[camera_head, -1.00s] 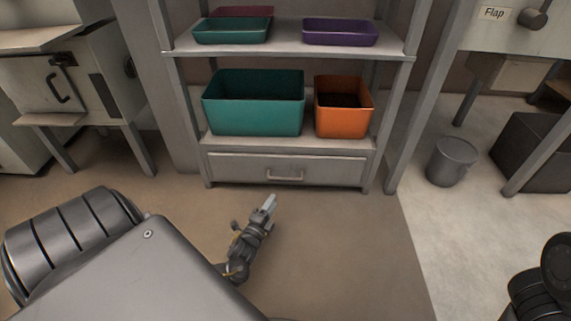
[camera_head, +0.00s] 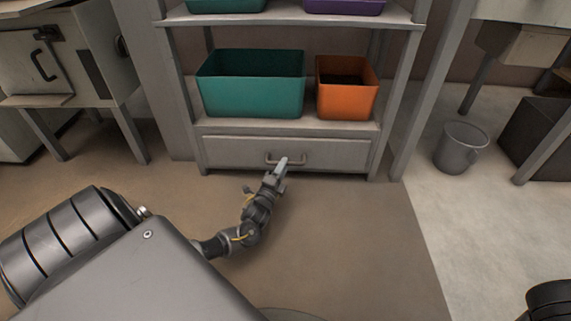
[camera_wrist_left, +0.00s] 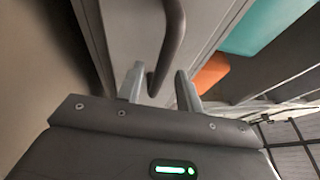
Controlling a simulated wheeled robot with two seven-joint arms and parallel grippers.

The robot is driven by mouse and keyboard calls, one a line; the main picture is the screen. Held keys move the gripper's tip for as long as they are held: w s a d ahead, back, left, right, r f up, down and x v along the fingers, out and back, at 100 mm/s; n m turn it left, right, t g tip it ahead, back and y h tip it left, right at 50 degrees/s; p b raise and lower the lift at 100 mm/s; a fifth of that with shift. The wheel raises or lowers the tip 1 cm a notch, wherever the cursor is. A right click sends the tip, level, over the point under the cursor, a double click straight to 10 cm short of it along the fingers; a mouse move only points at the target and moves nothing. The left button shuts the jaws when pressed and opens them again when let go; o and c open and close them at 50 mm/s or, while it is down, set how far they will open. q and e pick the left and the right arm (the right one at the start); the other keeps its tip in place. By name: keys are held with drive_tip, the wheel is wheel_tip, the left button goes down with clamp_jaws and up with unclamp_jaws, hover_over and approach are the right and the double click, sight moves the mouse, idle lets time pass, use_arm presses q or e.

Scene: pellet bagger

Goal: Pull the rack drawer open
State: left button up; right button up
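The rack drawer (camera_head: 230,152) is the grey front at the bottom of the metal rack, and it looks shut. Its bar handle (camera_head: 297,162) is at the middle of the front. My left gripper (camera_head: 282,165) is right at the handle in the head view. In the left wrist view, my left gripper (camera_wrist_left: 158,88) is open, with its two fingers apart. The handle (camera_wrist_left: 172,40) reaches down between the fingers, and its lower end is close to the left finger. I cannot tell whether they touch. My right gripper is not in view.
Above the drawer, a teal bin (camera_head: 252,88) and an orange bin (camera_head: 346,90) stand on the rack shelf (camera_head: 310,124). A grey bucket (camera_head: 460,148) stands on the floor to the right. The floor (camera_head: 350,235) before the drawer is clear apart from my arm.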

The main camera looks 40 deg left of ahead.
use_arm(q)
drive_tip(key=shift+b+x, duration=0.35)
drive_tip(key=shift+x, duration=0.75)
clamp_jaws()
